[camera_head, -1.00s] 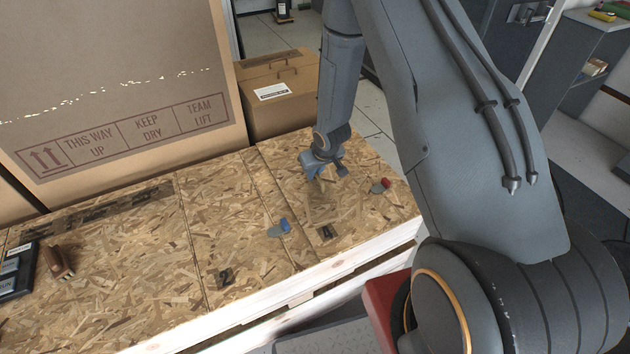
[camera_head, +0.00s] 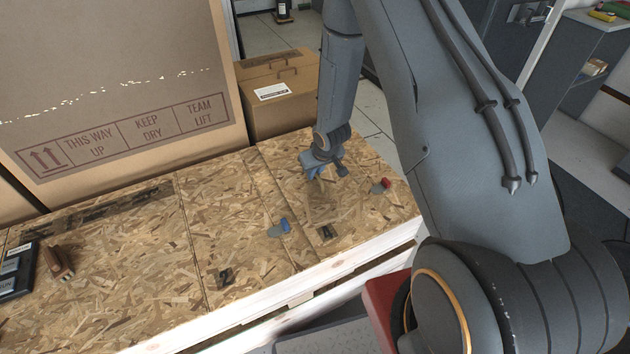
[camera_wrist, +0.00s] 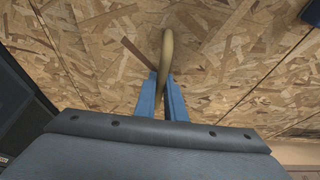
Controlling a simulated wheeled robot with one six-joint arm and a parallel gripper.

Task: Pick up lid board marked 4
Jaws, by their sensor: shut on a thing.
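The lid boards are flaky wood-chip panels side by side on a crate. The rightmost lid board (camera_head: 355,215) lies under my gripper (camera_head: 318,172) and has a dark stencilled mark near its front edge, too small to read. In the wrist view my gripper (camera_wrist: 162,98) has its blue fingers shut on a tan rope loop (camera_wrist: 167,48) standing up from the board. In the head view the loop is hidden by the gripper. The board looks flat and level with its neighbour; I cannot tell whether it is lifted.
A tall cardboard box (camera_head: 110,80) stands behind at the left, a smaller carton (camera_head: 280,95) behind the middle. A brown block (camera_head: 57,262) and dark device (camera_head: 18,270) sit far left.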

